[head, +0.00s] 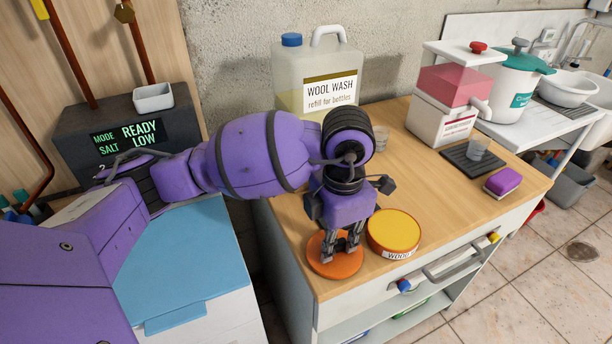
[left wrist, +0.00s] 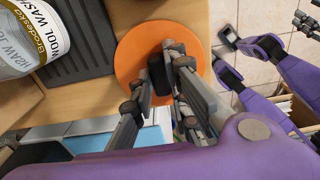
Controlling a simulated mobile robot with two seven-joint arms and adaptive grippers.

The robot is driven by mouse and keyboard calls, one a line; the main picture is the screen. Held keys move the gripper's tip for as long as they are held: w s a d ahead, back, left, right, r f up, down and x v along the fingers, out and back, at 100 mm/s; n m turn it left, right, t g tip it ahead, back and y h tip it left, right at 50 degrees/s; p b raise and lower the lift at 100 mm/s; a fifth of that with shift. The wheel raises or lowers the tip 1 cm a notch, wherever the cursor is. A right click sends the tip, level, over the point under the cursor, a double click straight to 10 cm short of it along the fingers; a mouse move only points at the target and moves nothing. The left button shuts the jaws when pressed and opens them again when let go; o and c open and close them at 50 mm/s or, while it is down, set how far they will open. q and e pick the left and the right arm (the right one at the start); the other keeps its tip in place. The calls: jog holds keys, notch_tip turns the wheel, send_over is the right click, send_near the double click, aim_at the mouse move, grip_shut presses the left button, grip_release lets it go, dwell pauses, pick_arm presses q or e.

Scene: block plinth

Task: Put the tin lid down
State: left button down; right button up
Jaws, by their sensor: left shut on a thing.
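The tin lid is an orange disc (head: 322,265) with a dark knob, near the front left corner of the wooden worktop. My left gripper (head: 343,250) points down from above and is shut on the knob. In the left wrist view the lid (left wrist: 133,62) shows its knob (left wrist: 159,80) between the fingers (left wrist: 160,85). The lid looks level, on or very close above the wood; I cannot tell whether it touches. A round tin (head: 393,231) with a yellow top stands just right of the lid.
The worktop (head: 440,190) is bare right of the tin. A wool wash jug (head: 318,75) stands at the back. A dispenser (head: 447,105), dark mat (head: 460,160) and purple sponge (head: 502,182) are further right. A drawer handle (head: 450,262) juts from the front.

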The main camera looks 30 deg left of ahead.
aim_at(336, 243)
pick_arm(q)
jog(key=shift+w+r, duration=0.1)
jog(key=shift+r, duration=0.05)
jog(key=c, duration=1.7)
grip_release()
notch_tip(336, 243, up, 12)
jog(key=shift+r, duration=0.1)
